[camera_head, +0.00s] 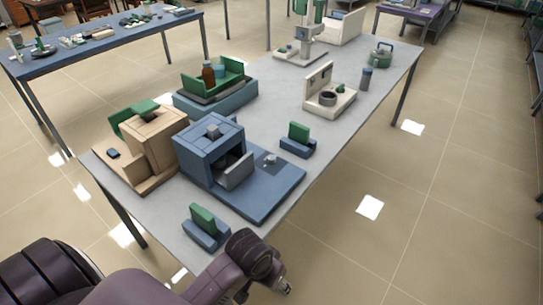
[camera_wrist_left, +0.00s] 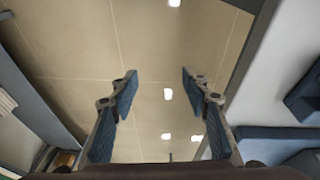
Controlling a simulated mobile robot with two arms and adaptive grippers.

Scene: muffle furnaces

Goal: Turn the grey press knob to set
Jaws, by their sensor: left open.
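A blue muffle furnace (camera_head: 212,150) stands near the front of the grey table, its door panel (camera_head: 237,170) open at the front. A small grey knob-like part (camera_head: 269,160) sits on the furnace's flat blue base (camera_head: 262,192); I cannot tell its setting or whether it is the press knob. My left gripper (camera_head: 286,289) is past the table's front edge, apart from the furnace. In the left wrist view my left gripper (camera_wrist_left: 160,76) is open and empty, with floor between its fingers. My right gripper does not show.
A tan furnace (camera_head: 155,145) stands left of the blue one. Small blue-and-green blocks (camera_head: 206,228) (camera_head: 297,141) lie near the table edge. A blue tray unit (camera_head: 218,98) and a cream device (camera_head: 330,98) stand farther back. Floor right of the table is clear.

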